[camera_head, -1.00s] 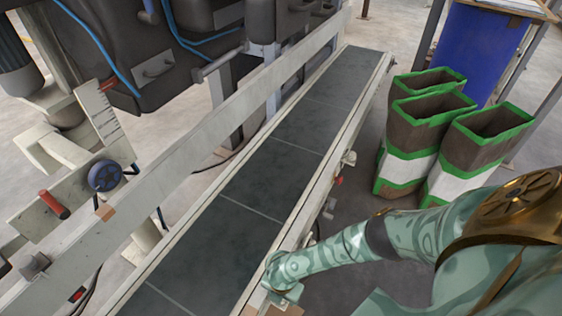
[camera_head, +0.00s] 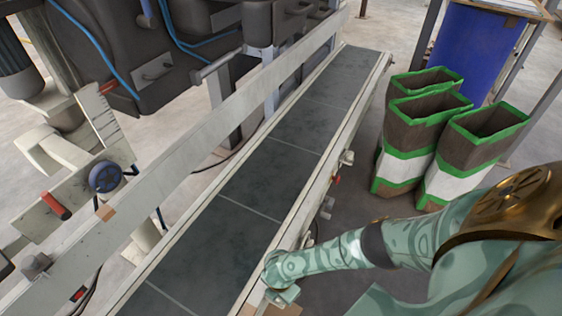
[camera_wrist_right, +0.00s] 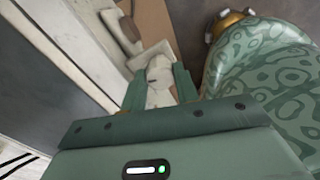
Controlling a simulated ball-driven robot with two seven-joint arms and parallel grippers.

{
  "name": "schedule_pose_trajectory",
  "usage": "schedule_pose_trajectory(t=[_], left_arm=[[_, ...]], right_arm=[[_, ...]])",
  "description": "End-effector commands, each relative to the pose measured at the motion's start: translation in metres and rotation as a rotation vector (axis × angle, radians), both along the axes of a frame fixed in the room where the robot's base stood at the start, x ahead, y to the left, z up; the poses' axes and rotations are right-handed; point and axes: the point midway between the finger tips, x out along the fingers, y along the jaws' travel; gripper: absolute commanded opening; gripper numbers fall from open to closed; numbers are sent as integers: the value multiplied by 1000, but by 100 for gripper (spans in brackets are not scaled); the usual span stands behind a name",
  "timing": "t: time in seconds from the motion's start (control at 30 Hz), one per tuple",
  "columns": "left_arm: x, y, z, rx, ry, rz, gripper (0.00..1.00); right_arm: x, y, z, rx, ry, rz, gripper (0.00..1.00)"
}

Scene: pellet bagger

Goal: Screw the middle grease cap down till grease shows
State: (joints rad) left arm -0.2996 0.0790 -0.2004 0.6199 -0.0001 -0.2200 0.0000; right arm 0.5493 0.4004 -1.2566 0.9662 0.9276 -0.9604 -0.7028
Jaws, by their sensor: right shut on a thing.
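My right arm reaches from the right to the near side rail of the conveyor. Its gripper (camera_head: 283,297) is low at that rail in the head view. In the right wrist view the two green fingers (camera_wrist_right: 160,92) are shut on a pale, rounded grease cap (camera_wrist_right: 159,74), one finger on each side. Most of this cap is hidden by the fingers and palm, and no grease can be made out. Two small pale fittings (camera_head: 347,158) (camera_head: 327,207) show farther along the rail's outer side; which cap is the middle one cannot be told. My left gripper is not in view.
The dark conveyor belt (camera_head: 265,177) runs empty away from me between pale rails. A red button (camera_head: 336,180) sits on the right rail. Brown, white and green bags (camera_head: 470,150) stand on the floor at right, before a blue drum (camera_head: 480,50).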

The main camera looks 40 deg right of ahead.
Motion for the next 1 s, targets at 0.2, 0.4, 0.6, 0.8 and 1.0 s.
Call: schedule_pose_trajectory(t=[0.2,0.4,0.6,0.8,1.0], left_arm=[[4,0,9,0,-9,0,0],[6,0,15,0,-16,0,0],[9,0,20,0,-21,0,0],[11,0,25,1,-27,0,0],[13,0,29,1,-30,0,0]], right_arm=[[-1,1,2,0,1,-204,7],[-1,0,1,-1,2,-394,7],[-1,1,1,1,2,-586,7],[-1,1,1,0,2,-775,7],[-1,1,1,0,2,-965,7]])
